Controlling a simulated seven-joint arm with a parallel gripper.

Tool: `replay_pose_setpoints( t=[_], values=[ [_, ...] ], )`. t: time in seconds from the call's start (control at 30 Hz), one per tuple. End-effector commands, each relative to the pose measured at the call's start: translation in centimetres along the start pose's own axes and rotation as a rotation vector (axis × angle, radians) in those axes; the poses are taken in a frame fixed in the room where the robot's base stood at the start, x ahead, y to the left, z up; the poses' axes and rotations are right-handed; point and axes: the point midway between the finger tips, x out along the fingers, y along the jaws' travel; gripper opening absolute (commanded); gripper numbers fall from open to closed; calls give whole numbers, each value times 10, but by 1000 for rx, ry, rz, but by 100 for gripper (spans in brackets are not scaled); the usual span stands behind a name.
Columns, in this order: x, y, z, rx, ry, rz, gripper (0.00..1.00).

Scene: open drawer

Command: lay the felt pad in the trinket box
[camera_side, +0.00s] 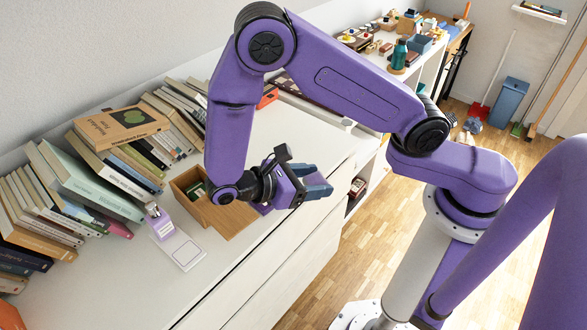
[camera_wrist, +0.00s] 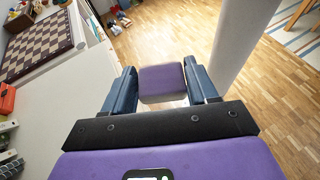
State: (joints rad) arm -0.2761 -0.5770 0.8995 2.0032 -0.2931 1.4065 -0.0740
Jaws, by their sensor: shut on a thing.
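My gripper (camera_side: 315,181) is level and points right, held above the white cabinet top near its front edge. Its two blue fingers are shut on a purple, square-faced piece with rounded corners, which looks like the felt pad (camera_wrist: 162,82), in the wrist view. I cannot make out the pad clearly between the fingers in the side view. An open wooden box, which looks like the trinket box (camera_side: 232,219), stands on the cabinet top, left of and below my gripper. My wrist hides part of it. Something dark green shows inside the box.
Rows of books (camera_side: 75,190) fill the back left. A checkered board (camera_wrist: 40,42) lies farther along. The front of the cabinet top (camera_side: 120,290) is clear.

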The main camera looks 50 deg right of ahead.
Motion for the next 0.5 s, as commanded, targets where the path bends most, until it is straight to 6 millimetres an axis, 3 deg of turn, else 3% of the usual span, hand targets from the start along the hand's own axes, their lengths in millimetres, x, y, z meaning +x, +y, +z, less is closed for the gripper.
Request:
replay_pose_setpoints(
  t=[0.23,0.5],
  values=[
    [-12,-28,-18,214,-1,-517,30],
    [-60,-34,-42,441,0,-1064,30]
  ],
)
